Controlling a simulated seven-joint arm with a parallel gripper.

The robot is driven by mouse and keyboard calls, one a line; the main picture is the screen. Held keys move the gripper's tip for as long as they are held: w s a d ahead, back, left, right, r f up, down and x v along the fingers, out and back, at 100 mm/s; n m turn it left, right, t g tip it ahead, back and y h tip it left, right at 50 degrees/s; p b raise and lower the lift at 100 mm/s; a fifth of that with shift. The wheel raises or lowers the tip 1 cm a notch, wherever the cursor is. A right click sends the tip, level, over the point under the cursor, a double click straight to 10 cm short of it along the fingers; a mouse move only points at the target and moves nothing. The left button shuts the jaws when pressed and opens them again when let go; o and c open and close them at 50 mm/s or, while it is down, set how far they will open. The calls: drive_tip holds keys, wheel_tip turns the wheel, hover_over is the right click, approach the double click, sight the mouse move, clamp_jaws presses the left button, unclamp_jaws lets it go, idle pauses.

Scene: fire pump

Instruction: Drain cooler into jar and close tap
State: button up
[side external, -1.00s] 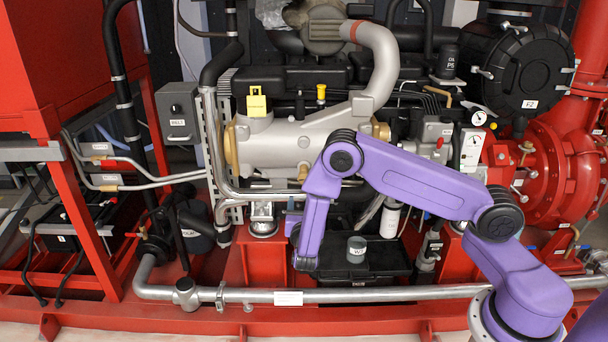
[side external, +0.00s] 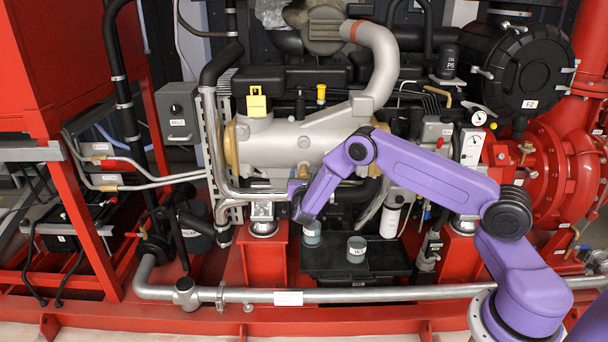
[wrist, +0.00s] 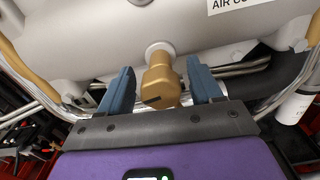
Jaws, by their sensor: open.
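The cooler is a silver-grey horizontal cylinder with brass-coloured end rings (side external: 275,150); its underside fills the top of the wrist view (wrist: 100,35). A brass tap (wrist: 158,88) hangs from a pale collar under it. My gripper (side external: 298,188) is just below the cooler. In the wrist view my gripper (wrist: 160,68) is open, with one blue finger on each side of the tap; contact cannot be told. Two small grey-green jars, one on the left (side external: 312,234) and one labelled on the right (side external: 356,249), stand on a black box (side external: 335,262). Their contents cannot be told.
A silver pipe (side external: 400,294) runs along the front. A white filter canister (side external: 390,220) stands right of the jars. Red mounts (side external: 264,255) and bent metal pipes (side external: 215,150) crowd the left.

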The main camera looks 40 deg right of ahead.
drive_tip(key=shift+x, duration=0.8)
drive_tip(key=shift+c, duration=0.4)
drive_tip(key=c, duration=1)
